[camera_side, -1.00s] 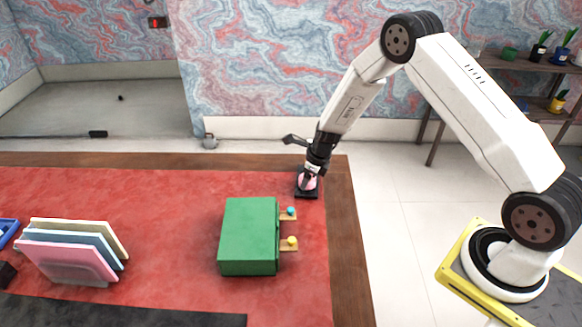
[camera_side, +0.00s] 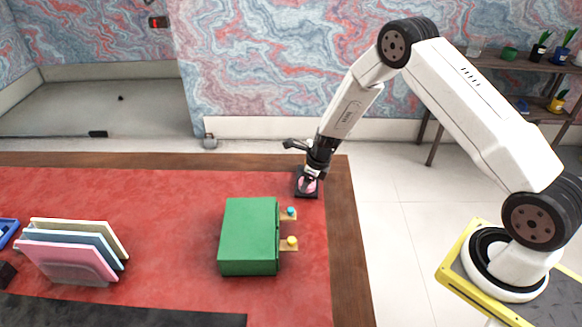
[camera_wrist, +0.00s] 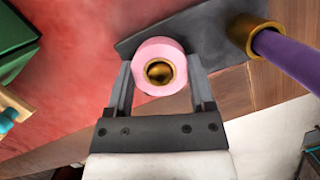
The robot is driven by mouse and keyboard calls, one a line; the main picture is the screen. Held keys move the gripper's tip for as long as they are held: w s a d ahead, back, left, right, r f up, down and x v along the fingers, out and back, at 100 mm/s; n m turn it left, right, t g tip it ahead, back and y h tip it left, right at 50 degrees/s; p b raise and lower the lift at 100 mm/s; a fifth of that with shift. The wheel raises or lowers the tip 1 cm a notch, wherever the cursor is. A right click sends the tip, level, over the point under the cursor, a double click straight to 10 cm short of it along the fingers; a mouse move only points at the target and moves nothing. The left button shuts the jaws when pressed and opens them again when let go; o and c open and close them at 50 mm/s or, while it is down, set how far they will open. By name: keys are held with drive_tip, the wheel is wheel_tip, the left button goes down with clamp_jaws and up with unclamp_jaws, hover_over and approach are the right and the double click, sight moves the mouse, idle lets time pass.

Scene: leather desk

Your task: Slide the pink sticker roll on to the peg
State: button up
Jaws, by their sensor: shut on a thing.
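The pink sticker roll (camera_wrist: 143,57) is a pink ring with a gold-brown core. It sits between the two fingers of my gripper (camera_wrist: 161,80) in the wrist view, and the gripper is shut on it. The side view shows the roll (camera_side: 308,186) low over a dark base plate (camera_side: 301,193), partly hidden by my gripper (camera_side: 308,180). A purple rod (camera_wrist: 285,52), which looks like the peg, has a gold collar at the dark plate (camera_wrist: 190,33). The roll is beside this rod, apart from it. I cannot tell whether the roll touches the plate.
A green box (camera_side: 248,235) with small tabs bearing a blue and a yellow knob stands nearer the camera. A rack of pastel boards (camera_side: 70,250) is at the left. The red desk top (camera_side: 165,215) between them is clear. The plate is near the wooden edge (camera_side: 345,220).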

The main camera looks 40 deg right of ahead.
idle(0.3)
drive_tip(key=o, duration=1.2)
drive_tip(key=shift+r, duration=3.95)
